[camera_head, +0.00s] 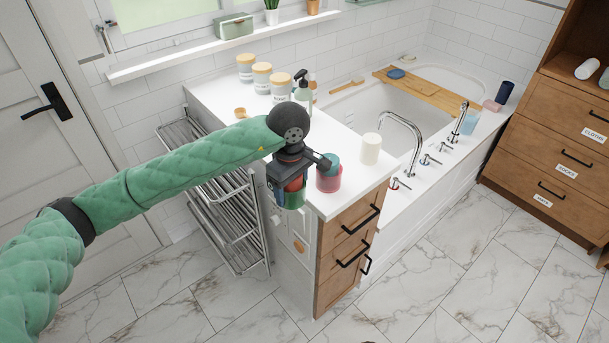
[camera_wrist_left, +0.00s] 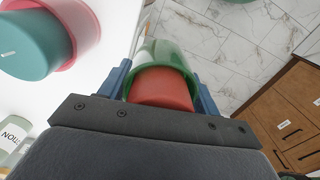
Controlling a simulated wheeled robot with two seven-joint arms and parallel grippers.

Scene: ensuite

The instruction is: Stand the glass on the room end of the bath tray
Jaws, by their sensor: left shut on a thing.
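My left gripper (camera_head: 287,190) is shut on a see-through green glass (camera_head: 293,201) with a red thing inside it. In the left wrist view the green glass (camera_wrist_left: 160,52) sits between the blue fingers, with the red thing (camera_wrist_left: 160,88) showing in its mouth. The gripper holds it up by the near edge of the white counter, with floor showing past it. The wooden bath tray (camera_head: 436,93) lies across the bath at the back, well away from the gripper, with a blue item (camera_head: 396,74) on its left part. My right gripper is not in view.
A pink cup with a teal thing in it (camera_head: 328,182) stands on the counter close beside the gripper. A cream candle (camera_head: 371,149), a pump bottle (camera_head: 303,92) and several lidded jars stand farther off. The tall bath tap (camera_head: 405,130) rises at the bath's near side.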

